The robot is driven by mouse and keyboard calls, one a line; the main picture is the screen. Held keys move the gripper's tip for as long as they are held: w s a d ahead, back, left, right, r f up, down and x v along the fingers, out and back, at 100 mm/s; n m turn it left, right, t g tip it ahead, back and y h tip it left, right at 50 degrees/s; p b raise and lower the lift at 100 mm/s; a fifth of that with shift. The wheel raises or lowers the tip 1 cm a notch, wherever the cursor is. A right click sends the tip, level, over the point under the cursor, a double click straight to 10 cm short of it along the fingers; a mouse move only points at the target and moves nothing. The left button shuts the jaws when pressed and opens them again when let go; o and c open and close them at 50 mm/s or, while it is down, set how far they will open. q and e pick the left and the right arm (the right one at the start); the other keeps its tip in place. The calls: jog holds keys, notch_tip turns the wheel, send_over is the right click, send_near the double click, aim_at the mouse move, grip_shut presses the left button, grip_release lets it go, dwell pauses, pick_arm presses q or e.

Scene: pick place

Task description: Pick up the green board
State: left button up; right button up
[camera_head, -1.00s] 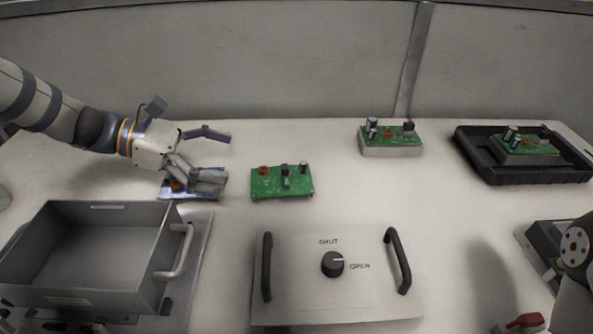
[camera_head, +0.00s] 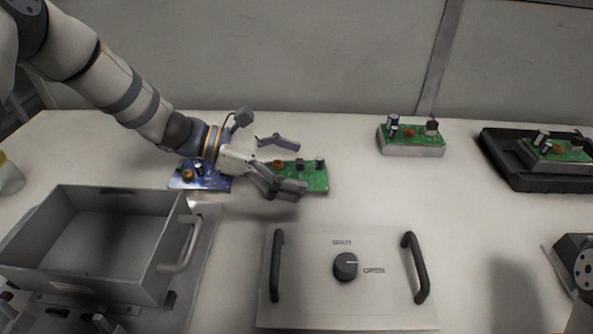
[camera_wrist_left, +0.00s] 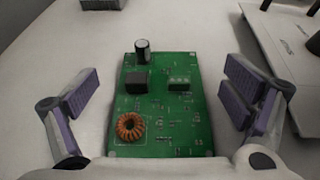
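A green board (camera_head: 316,179) lies flat on the table, partly hidden in the head view by my left gripper (camera_head: 290,166). In the left wrist view the green board (camera_wrist_left: 163,105) lies between the two spread fingers of my left gripper (camera_wrist_left: 168,100), with a gap on each side. It carries a copper coil, a black block, a green connector and a dark capacitor. My left gripper is open and empty. A second green board (camera_head: 410,135) rests on a grey block at the back. A third green board (camera_head: 560,149) lies at the right.
A blue board (camera_head: 205,181) lies left of the green board. A grey bin (camera_head: 80,270) with a handle stands front left. A panel with two handles and a knob (camera_head: 345,267) lies at the front middle. A black tray (camera_head: 510,174) holds the right board.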

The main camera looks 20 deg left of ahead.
pick_arm(q)
jog(key=c, duration=1.4)
jog(key=shift+o, duration=0.2)
